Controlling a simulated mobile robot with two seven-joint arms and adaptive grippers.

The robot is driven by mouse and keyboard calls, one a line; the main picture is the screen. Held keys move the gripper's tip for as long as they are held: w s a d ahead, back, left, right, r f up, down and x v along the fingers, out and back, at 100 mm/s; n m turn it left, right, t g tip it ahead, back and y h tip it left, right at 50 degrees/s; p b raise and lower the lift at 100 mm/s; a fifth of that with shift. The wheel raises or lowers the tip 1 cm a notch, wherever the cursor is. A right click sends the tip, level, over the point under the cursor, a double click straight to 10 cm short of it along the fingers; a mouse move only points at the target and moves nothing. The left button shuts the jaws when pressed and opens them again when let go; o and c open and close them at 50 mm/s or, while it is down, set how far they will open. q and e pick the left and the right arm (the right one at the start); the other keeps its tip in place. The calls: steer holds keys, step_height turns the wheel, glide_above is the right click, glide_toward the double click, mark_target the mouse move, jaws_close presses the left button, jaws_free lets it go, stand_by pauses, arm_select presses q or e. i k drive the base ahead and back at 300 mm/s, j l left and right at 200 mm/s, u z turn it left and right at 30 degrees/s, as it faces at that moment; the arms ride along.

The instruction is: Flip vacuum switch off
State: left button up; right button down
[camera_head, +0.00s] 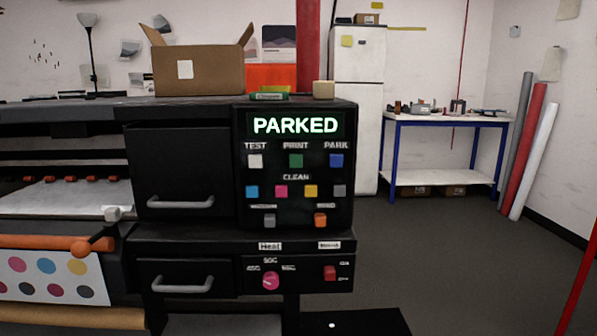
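A large black printer fills the left and middle. Its lower control panel (300,288) has a small red switch (330,272) at the right, under a white label (329,245) too blurred to read surely. Small marks beside the switch are also too small to read, so I cannot tell its position. A pink knob (270,281) sits left of it, under a label reading "Heat" (270,246). The display (295,125) above reads "PARKED" in bright letters. Neither of my grippers is in view.
Several coloured buttons sit on the upper panel. Two drawers with grey handles (180,202) are left of the panels. A cardboard box (198,70) stands on top. A blue-legged table (445,119) and a white fridge (358,90) stand behind. The floor at right is clear.

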mark_target(270, 218)
steer(key=l, duration=0.85)
steer(key=k+l+u, duration=0.15)
steer(key=l, duration=0.65)
